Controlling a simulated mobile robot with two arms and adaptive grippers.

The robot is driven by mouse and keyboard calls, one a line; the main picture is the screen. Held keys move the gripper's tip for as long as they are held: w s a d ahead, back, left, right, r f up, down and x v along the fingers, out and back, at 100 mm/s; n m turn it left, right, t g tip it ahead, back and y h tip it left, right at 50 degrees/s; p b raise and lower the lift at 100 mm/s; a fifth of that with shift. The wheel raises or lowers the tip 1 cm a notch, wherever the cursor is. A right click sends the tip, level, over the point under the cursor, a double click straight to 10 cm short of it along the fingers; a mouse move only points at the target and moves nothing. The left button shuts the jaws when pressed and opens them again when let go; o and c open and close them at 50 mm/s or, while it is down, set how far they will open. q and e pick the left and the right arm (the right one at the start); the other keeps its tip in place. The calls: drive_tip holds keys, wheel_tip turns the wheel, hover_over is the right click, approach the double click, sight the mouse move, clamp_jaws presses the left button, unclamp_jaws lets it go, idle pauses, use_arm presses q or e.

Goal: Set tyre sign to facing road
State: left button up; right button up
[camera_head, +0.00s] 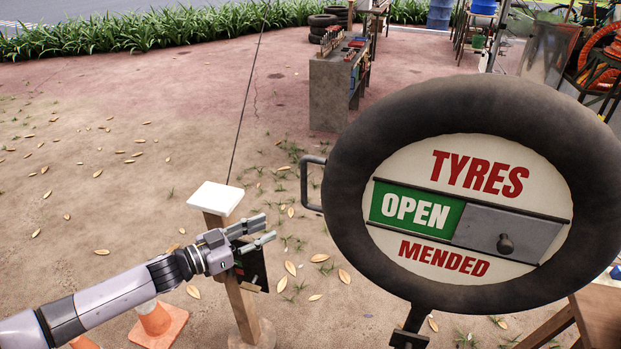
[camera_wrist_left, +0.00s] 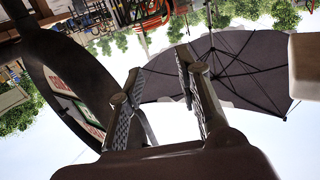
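The tyre sign (camera_head: 370,240) is a black tyre ring round a cream panel, at the right of the head view. Its panel reads "TYRES OPEN MENDED" and faces me, with OPEN on green beside a grey slider with a dark knob (camera_head: 505,243). A grey loop handle (camera_head: 305,185) sticks out from the tyre's left side. My left gripper (camera_head: 269,228) is open and empty, left of the tyre and below the handle in the picture, apart from both. The tyre also shows at the left of the left wrist view (camera_wrist_left: 60,45). My right gripper is out of view.
A wooden post with a white top (camera_head: 215,197) stands right by my left gripper. Orange cones (camera_head: 158,322) stand at the lower left. A grey workbench (camera_head: 328,95) is behind the sign. A dark umbrella (camera_wrist_left: 245,75) shows in the wrist view. Open ground lies left.

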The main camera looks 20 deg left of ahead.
sight(304, 200)
use_arm(q)
drive_tip(key=s+a+r+m+g+h, duration=0.2)
drive_tip(key=s+r+g+h, duration=0.1)
drive_tip(key=r, duration=0.4)
drive_tip(key=s+a+r+m+g+h, duration=0.2)
drive_tip(key=s+a+r, duration=0.1)
drive_tip(key=r, duration=0.5)
drive_tip(key=shift+p+x, duration=2.75)
drive_tip(key=shift+x, duration=5.85)
drive_tip(key=shift+c, duration=0.3)
clamp_jaws()
